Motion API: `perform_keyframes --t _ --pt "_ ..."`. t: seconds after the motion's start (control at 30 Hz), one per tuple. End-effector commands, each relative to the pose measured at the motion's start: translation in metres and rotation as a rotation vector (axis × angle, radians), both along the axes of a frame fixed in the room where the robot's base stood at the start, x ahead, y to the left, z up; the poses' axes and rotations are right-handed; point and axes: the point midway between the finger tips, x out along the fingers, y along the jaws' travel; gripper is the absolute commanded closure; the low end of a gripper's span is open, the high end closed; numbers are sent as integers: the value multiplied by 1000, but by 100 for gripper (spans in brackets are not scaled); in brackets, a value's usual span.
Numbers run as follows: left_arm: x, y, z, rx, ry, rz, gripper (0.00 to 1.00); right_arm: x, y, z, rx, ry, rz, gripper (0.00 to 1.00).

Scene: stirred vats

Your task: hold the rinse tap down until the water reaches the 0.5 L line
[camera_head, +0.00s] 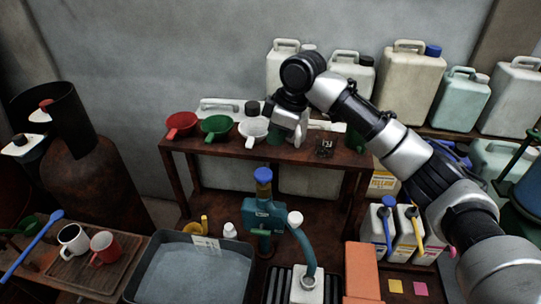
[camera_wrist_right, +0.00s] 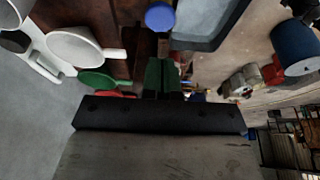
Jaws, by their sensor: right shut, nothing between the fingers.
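A teal tap-like fitting (camera_head: 263,216) with a blue round top (camera_head: 263,176) stands behind the work surface. The blue top also shows in the right wrist view (camera_wrist_right: 160,17). Beside it, a curved teal pipe (camera_head: 305,245) with a white end rises from a white block; I cannot tell which of the two is the rinse tap. My right gripper (camera_head: 276,138) is shut and empty, at the back shelf, above and apart from the blue top. Its green fingers meet in the wrist view (camera_wrist_right: 162,77). No 0.5 L line is readable. My left gripper is out of view.
Red (camera_head: 181,123), green (camera_head: 216,126) and white (camera_head: 253,130) funnels sit on the back shelf (camera_head: 225,150), beside my right gripper. A grey basin (camera_head: 133,285) is at the front, with two mugs (camera_head: 73,240) left of it. Several canisters (camera_head: 410,85) stand behind.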

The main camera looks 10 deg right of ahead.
Motion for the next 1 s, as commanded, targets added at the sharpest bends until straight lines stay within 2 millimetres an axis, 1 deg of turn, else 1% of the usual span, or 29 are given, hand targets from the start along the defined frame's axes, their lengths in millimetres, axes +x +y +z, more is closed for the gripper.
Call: perform_keyframes --t 0.03,0.1,0.3,1.0 --pt "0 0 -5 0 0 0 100 0 -2 5 0 -3 -1 100" --pt "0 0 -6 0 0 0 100 -1 -4 13 1 -3 -1 100" --pt "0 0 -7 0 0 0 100 -3 -6 21 0 0 0 100" --pt "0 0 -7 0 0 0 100 -2 -6 21 0 0 0 100"
